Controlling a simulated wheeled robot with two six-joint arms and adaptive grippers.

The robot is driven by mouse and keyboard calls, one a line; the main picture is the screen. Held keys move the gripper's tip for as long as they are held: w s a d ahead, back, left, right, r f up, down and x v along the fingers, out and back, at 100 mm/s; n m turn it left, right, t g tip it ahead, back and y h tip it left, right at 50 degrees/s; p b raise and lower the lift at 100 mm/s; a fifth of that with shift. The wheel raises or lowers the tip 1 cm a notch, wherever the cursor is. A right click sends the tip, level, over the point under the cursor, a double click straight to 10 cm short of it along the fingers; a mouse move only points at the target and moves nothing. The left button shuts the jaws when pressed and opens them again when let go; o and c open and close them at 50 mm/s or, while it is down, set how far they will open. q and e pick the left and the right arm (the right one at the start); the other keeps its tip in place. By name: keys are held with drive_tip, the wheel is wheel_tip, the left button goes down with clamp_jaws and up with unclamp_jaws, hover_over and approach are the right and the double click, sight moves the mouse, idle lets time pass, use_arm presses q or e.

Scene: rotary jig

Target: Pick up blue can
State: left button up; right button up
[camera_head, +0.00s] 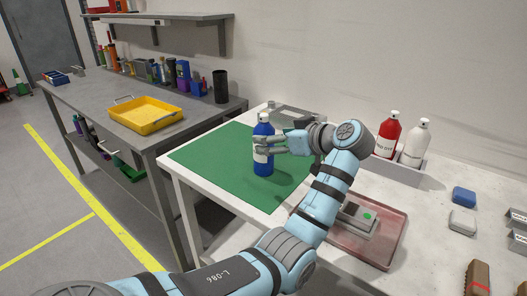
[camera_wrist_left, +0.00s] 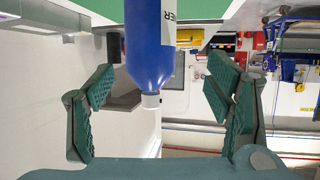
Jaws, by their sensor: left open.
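The blue can (camera_head: 263,166) looks like a bottle, with a white cap and a white label band. It stands upright on the green mat (camera_head: 215,157). In the left wrist view, which is turned over, the blue can (camera_wrist_left: 149,50) lies between the two spread fingers of the left gripper (camera_wrist_left: 158,75). Gaps show on both sides, wider on the right. The label's lettering is only partly visible there. My right gripper is not in view.
A red bottle (camera_head: 388,136) and a white bottle (camera_head: 414,145) stand in a grey bin at the back right. A reddish tray (camera_head: 392,237) holding a grey device lies under my left arm. A yellow tray (camera_head: 146,114) sits on the grey bench. The mat left of the can is clear.

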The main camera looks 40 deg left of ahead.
use_arm(q)
drive_tip(key=w+b+x, duration=0.1)
drive_tip(key=x, duration=0.5)
drive_tip(key=shift+f, duration=0.3)
drive_tip(key=shift+w, duration=0.1)
drive_tip(key=c, duration=0.6)
drive_tip(key=shift+r, duration=0.1)
drive_tip(key=c, duration=1)
